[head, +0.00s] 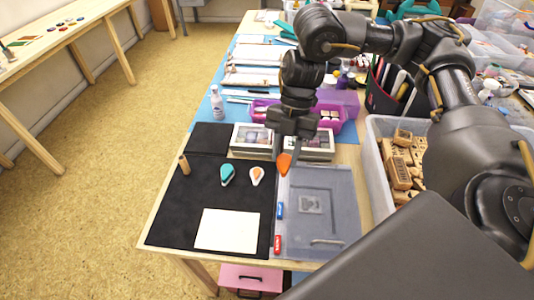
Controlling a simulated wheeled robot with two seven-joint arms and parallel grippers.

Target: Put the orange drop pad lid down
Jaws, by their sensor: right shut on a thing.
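The orange drop-shaped lid (283,163) is held between the fingertips of my right gripper (285,150), which is shut on it. It is near the right edge of the black mat, and its height above the surface is hard to judge. The orange drop pad (256,176) lies open on the mat just left of the lid, its pale base showing. A teal drop pad (227,174) lies left of it. My left gripper is not in the head view.
The black mat (165,228) also holds a white card (227,230) and a wooden stamp (184,165). A clear plastic folder (335,200) lies right. Two boxes (250,139) stand behind the mat.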

